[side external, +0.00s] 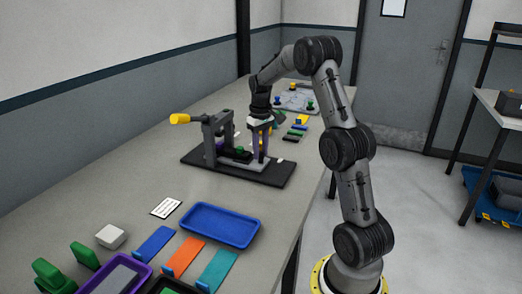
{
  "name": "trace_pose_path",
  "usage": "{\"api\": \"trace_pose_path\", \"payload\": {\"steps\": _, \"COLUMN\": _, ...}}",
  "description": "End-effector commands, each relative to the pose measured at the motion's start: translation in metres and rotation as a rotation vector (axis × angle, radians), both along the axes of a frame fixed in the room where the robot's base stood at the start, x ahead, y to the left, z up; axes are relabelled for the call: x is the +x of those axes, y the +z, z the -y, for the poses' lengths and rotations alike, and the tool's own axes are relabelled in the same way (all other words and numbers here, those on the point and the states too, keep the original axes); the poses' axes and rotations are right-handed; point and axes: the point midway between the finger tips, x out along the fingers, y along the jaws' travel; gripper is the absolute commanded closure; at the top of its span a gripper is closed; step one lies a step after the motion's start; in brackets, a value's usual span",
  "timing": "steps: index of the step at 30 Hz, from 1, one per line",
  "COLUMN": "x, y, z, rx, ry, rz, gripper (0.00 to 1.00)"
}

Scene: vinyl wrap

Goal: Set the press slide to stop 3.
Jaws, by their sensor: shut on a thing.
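The press (215,135) stands on a dark base plate (272,178) on the bench, with a yellow-ended lever (180,118) pointing left. A low grey slide (232,163) lies in front of its upright frame, with a small green part (240,150) near it. My gripper (260,157) points down over the right part of the slide. It is shut on a part of the slide, but the held part is mostly hidden between the fingers. The stop marks are too small to read, so I cannot tell which stop the slide is at.
In front are a blue tray (188,232), a white card (166,208), a white block (111,236), and blue, orange and teal pieces. Behind my gripper lie small coloured blocks (297,131) and a grey board (290,97). The bench left of the press is clear.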

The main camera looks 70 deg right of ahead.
Motion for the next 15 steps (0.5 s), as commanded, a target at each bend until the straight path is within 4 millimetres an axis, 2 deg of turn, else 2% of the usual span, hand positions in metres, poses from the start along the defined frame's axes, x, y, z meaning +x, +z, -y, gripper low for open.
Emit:
{"api": "trace_pose_path", "payload": {"steps": 9, "x": 0.054, "y": 0.002, "z": 0.001, "rx": -0.004, "ry": 0.003, "rz": 0.007, "gripper": 1.00}}
{"api": "trace_pose_path", "payload": {"steps": 15, "x": 0.077, "y": 0.002, "z": 0.001, "rx": -0.006, "ry": 0.001, "rz": 0.007, "gripper": 1.00}}
